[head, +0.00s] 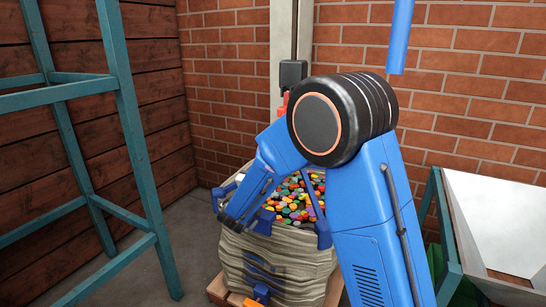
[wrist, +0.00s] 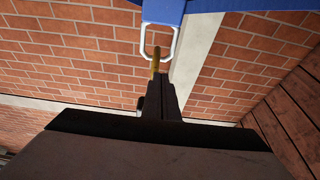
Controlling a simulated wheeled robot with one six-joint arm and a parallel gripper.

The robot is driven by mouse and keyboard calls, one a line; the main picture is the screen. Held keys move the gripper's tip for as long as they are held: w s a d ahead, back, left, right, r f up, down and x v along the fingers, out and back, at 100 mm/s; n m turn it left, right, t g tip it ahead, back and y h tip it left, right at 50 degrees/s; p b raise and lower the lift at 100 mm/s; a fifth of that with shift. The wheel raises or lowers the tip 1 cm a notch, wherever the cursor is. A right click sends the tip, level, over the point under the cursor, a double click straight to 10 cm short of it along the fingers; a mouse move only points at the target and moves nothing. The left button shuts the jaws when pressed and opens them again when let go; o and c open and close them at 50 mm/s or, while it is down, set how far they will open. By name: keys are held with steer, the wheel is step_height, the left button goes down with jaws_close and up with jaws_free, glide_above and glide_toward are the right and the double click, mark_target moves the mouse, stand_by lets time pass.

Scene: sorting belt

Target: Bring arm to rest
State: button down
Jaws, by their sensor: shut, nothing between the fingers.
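In the wrist view the dark fingers of my gripper (wrist: 158,82) lie together, shut, with nothing between them. A brown-yellow piece shows just past their tips; I cannot tell what it is. In the head view my blue arm rises from the lower right to a large black joint and folds down to the left, in front of the bag. The gripper is not clear in the head view.
An open bulk bag (head: 262,262) of coloured caps (head: 297,207) stands on a wooden pallet behind my arm. A teal frame (head: 128,120) stands left, a pale hopper (head: 495,222) right. A brick wall (head: 470,95) closes the back. A blue part with a pale loop (wrist: 178,45) shows at the wrist view's top.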

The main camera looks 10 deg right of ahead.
steer(key=s+d+r+m+g+h, duration=0.1)
steer(key=s+d+g, duration=0.35)
steer(key=d, duration=0.35)
steer(key=s+d+r+g+h, duration=0.1)
steer(key=s+d+g+h, duration=0.1)
steer(key=s+d+g, duration=0.35)
steer(key=s+d+f+n+g+y, duration=0.1)
steer(key=s+d+g+y, duration=0.1)
steer(key=s+d, duration=0.45)
steer(key=s+d+f+g+y, duration=0.1)
steer(key=s+d+f+g, duration=0.1)
steer(key=s+d, duration=0.45)
steer(key=s+a+f+n+g+y, duration=0.1)
steer(key=s+a+f+n+y, duration=0.15)
steer(key=s, duration=0.55)
steer(key=s+a+f+n+g+y, duration=0.15)
steer(key=s+y, duration=0.25)
steer(key=s, duration=0.4)
steer(key=s+a+f+n+t+y, duration=0.1)
steer(key=s+a+n+t+y, duration=0.2)
steer(key=s+a+y, duration=0.3)
steer(key=shift+s+a+f+t, duration=0.15)
steer(key=shift+s+a+t, duration=0.3)
steer(key=shift+s+a, duration=0.55)
